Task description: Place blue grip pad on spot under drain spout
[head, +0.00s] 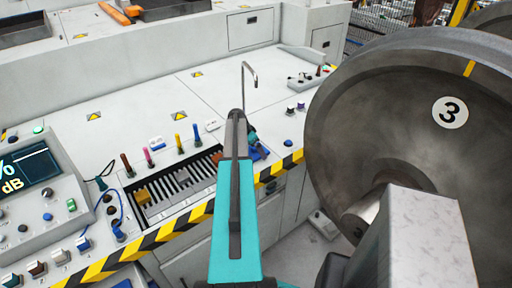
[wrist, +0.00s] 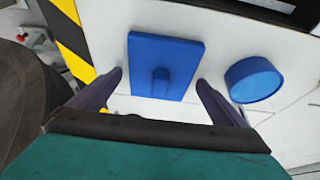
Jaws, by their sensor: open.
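The blue grip pad (wrist: 165,52) is a flat blue square with a short round peg, lying on the pale surface in the wrist view. My gripper (wrist: 160,82) is open, with one dark finger at each side of the pad's near half; I cannot tell whether they touch it. In the head view my arm hides most of the gripper, and a bit of blue (head: 259,153) shows just right of it. The drain spout (head: 248,72) is a thin hooked metal pipe standing on the bench behind my arm. The spot under it is not clearly visible.
A blue round cylinder (wrist: 253,80) stands close right of the pad. A slotted rack (head: 180,182) with coloured handles lies left of my arm. Yellow-black striping (head: 140,246) marks the bench edge. A large wheel marked 3 (head: 400,120) stands at right. The bench left of the spout is mostly clear.

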